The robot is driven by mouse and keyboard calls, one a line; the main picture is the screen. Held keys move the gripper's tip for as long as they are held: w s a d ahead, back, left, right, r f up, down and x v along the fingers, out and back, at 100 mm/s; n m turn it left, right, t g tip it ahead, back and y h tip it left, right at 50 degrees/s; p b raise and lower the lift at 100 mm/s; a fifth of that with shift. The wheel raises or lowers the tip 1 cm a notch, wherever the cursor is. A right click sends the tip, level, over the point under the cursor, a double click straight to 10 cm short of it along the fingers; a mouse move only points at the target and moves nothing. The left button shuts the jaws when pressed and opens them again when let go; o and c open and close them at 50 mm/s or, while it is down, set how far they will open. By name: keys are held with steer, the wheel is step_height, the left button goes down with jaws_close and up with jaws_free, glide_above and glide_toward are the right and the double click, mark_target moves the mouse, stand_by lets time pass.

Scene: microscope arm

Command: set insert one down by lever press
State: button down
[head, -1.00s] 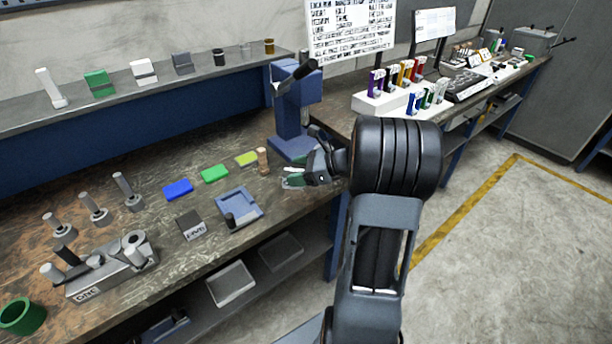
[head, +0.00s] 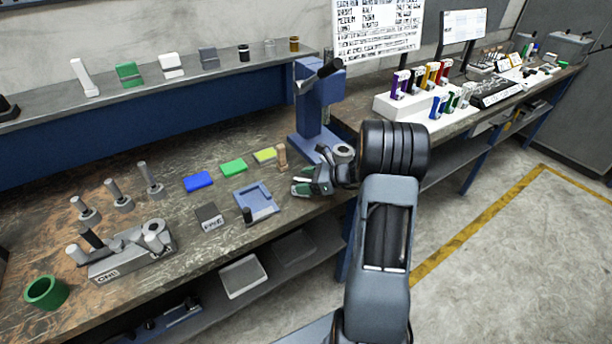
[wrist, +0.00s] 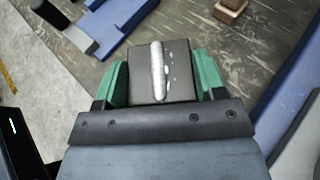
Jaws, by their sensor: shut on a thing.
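My gripper (head: 312,185) is low over the front of the bench, just in front of the lever press. In the wrist view its green finger pads (wrist: 162,85) are shut on the two sides of a dark block (wrist: 178,62) with a bright silver strip down its face. I take this block for insert one; no label on it is readable. In the head view the hand hides most of the block. The lever press (head: 308,108) is a blue stand with a black lever (head: 320,74) slanting at its top.
A blue tray (head: 267,194) with a black knob and a dark block marked FIVE (head: 209,216) lie left of my gripper. Blue, green and yellow pads lie behind. A grey holder (head: 115,268) with pegs stands further left.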

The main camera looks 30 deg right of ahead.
steer(key=shift+f, duration=0.25)
steer(key=shift+f, duration=0.1)
steer(key=shift+f, duration=0.1)
steer(key=shift+c, duration=1)
jaws_free()
steer(key=shift+f, duration=0.1)
